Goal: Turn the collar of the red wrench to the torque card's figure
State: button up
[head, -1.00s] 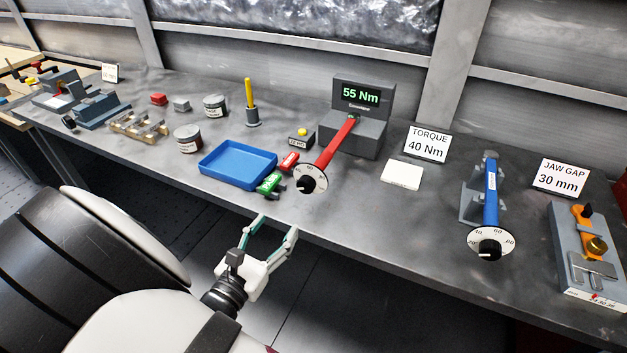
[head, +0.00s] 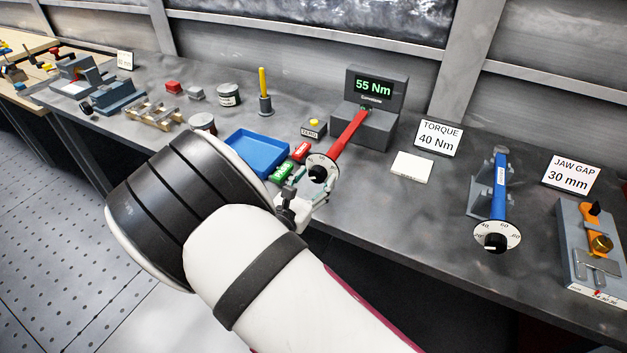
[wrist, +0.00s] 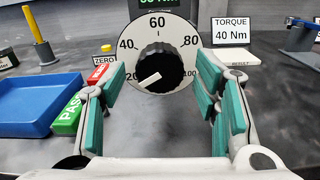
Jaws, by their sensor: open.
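The red wrench (head: 348,134) reaches from the grey tester (head: 375,110), whose green display reads 55 Nm, toward the bench's front edge. Its near end carries a white dial (wrist: 182,29) marked 20 to 100 and a black collar knob (wrist: 165,61). The knob's white pointer slants lower left, near the 20 mark. The torque card (head: 438,138) reads 40 Nm; it also shows in the wrist view (wrist: 231,31). My gripper (wrist: 160,82) is open in front of the dial, one green-padded finger on each side of the knob, with visible gaps. In the head view my arm partly hides the gripper.
A blue tray (head: 252,152), a green PASS block (head: 282,172) and a red block (head: 301,152) lie close left of the wrench. A ZERO button box (head: 314,128) stands behind them. A white plate (head: 412,167) and a blue wrench (head: 501,185) are to the right.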

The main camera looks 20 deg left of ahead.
jog(key=shift+c, duration=0.6)
jog(key=c, duration=1)
jog(key=shift+m, duration=0.3)
jog(key=m+b, duration=0.4)
jog(key=m, duration=0.1)
jog(key=shift+w+a+f, duration=0.1)
jog(key=m+b, duration=0.3)
jog(key=shift+m, duration=0.3)
jog(key=shift+m+b, duration=1.3)
jog(key=shift+b, duration=0.05)
jog(key=shift+r, duration=0.2)
